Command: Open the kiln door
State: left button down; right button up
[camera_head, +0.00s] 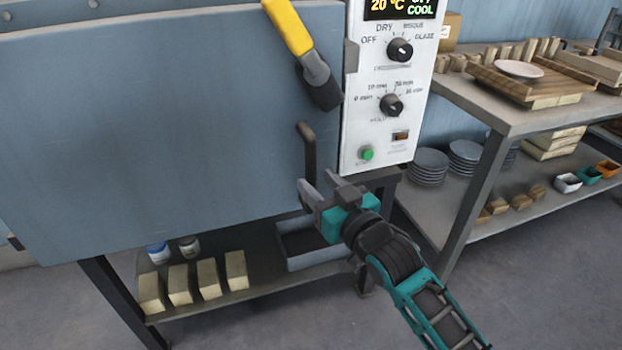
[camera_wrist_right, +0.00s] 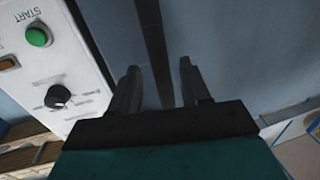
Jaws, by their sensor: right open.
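The kiln door (camera_head: 150,120) is a large blue-grey panel, shut as far as I can tell; it also shows in the right wrist view (camera_wrist_right: 250,60). A dark upright bar handle (camera_head: 308,150) is near its right edge. My right gripper (camera_head: 320,188) is open at the lower end of this handle. In the right wrist view, a dark bar (camera_wrist_right: 154,50), apparently the handle, appears between the two spread fingers (camera_wrist_right: 160,85). I cannot tell whether they touch it. A yellow lever (camera_head: 288,27) with a dark end is above the handle. My left gripper is not in view.
The white control panel (camera_head: 370,140) with knobs and a green start button (camera_head: 367,154) is close right of the handle. A shelf table (camera_head: 510,115) with plates and blocks stands at the right. A grey tray (camera_head: 310,258) lies below the door.

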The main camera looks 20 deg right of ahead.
aim_at(313, 179)
jog(key=shift+x, duration=1.7)
jog(key=shift+c, duration=0.2)
grip_shut()
